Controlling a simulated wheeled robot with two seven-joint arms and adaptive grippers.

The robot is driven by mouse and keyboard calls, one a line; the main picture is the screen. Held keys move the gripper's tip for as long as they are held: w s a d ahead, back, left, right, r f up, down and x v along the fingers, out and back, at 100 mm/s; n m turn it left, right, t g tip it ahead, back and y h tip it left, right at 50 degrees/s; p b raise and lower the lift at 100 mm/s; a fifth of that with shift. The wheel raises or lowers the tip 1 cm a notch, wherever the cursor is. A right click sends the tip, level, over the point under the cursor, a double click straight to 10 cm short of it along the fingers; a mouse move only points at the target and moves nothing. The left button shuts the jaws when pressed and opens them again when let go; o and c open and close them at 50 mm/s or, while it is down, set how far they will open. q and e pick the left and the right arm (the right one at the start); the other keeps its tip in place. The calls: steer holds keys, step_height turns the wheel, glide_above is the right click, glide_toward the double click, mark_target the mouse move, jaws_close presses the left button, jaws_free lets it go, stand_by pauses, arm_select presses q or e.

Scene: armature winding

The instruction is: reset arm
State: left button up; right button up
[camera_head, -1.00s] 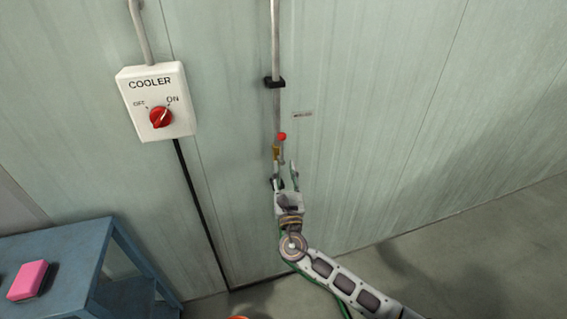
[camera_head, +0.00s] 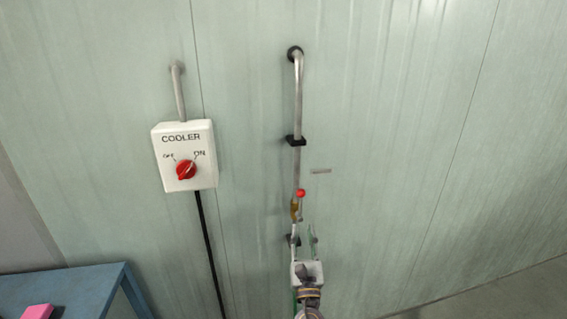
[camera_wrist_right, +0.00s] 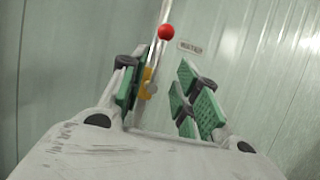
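My right gripper (camera_head: 304,240) is in front of the wall pipe, just below a small valve with a red ball knob (camera_head: 300,193). In the right wrist view the gripper (camera_wrist_right: 165,98) has its green-padded fingers spread apart with nothing held between them. The red ball (camera_wrist_right: 166,32) shows beyond the fingertips there, with a brass-coloured valve part (camera_wrist_right: 147,84) close beside the left finger. I cannot tell whether that finger touches it. My left gripper is in neither view.
A white COOLER switch box (camera_head: 184,154) with a red knob (camera_head: 186,169) is on the wall to the left. A blue table (camera_head: 75,287) with a pink block (camera_head: 37,312) stands at the lower left. A vertical pipe (camera_head: 298,95) runs up the wall.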

steer(key=w+d+f+m+g+y, duration=0.15)
steer(key=f+m+g, duration=0.25)
steer(key=f+m, duration=0.55)
steer(key=w+d+f+m+g+y, duration=0.1)
steer(key=w+f+m+g, duration=0.25)
steer(key=f, duration=1.05)
steer(key=s+d+f+m+g+h, duration=0.15)
steer(key=d+f+m, duration=0.25)
steer(key=f, duration=0.4)
steer(key=s+d+f+m+g+y, duration=0.1)
steer(key=s+d+f+m+g, duration=0.2)
steer(key=f, duration=0.5)
steer(key=s+d+f+m+g+h, duration=0.1)
steer(key=s+d+f+m, duration=0.1)
steer(key=d+f+m, duration=0.45)
steer(key=s+d+f+m+g+h, duration=0.1)
steer(key=s+d+f+m+g, duration=0.15)
steer(key=s+f, duration=0.85)
steer(key=s+d+f+m+g, duration=0.2)
steer(key=s+d+f+m, duration=0.15)
steer(key=s+f, duration=0.7)
steer(key=s+a+f+g, duration=0.1)
steer(key=s+f+g, duration=0.1)
steer(key=s, duration=1.3)
steer(key=s+a+f+m+g, duration=0.1)
steer(key=s+a+f+g, duration=0.1)
steer(key=s, duration=1.2)
steer(key=shift+s+f, duration=0.35)
steer(key=shift+f, duration=0.25)
